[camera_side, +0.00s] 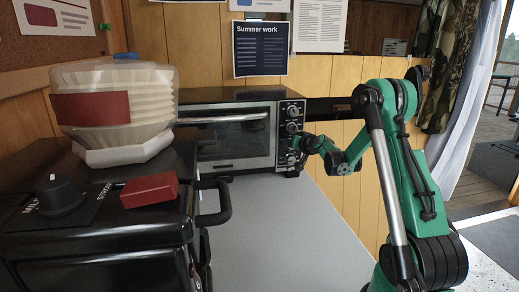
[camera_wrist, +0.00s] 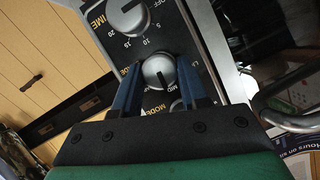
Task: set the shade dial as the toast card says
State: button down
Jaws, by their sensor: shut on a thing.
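A black and steel toaster oven (camera_side: 236,134) stands against the wall, with a column of round knobs on its right panel. In the side view my gripper (camera_side: 302,143) is at the lower part of this panel. In the wrist view my gripper (camera_wrist: 159,70) has its two blue fingers on either side of a silver knob (camera_wrist: 158,70), shut on it. "MID" is printed beside this knob; the label at its left is mostly hidden by a finger. The knob's exact setting is unclear. I cannot make out a toast card among the papers.
A time knob (camera_wrist: 128,17) is beside the held one, and another knob (camera_wrist: 178,104) is partly hidden. A black appliance (camera_side: 100,245) with a mild-to-strong dial (camera_side: 59,194) and a red block (camera_side: 149,190) stands left. The grey counter (camera_side: 285,235) is clear. A "Summer work" notice (camera_side: 260,49) hangs behind.

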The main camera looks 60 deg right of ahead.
jog(key=m+t+y, duration=0.1)
jog(key=m+t, duration=0.1)
jog(key=m, duration=0.2)
jog(key=m+t, duration=0.2)
jog(key=m, duration=0.2)
jog(key=shift+s+d+f+y, duration=0.1)
jog(key=shift+f+y, duration=0.1)
jog(key=shift+y, duration=0.2)
jog(key=shift+t, duration=0.3)
dwell(0.3)
jog(key=shift+c, duration=2.3)
grip_release()
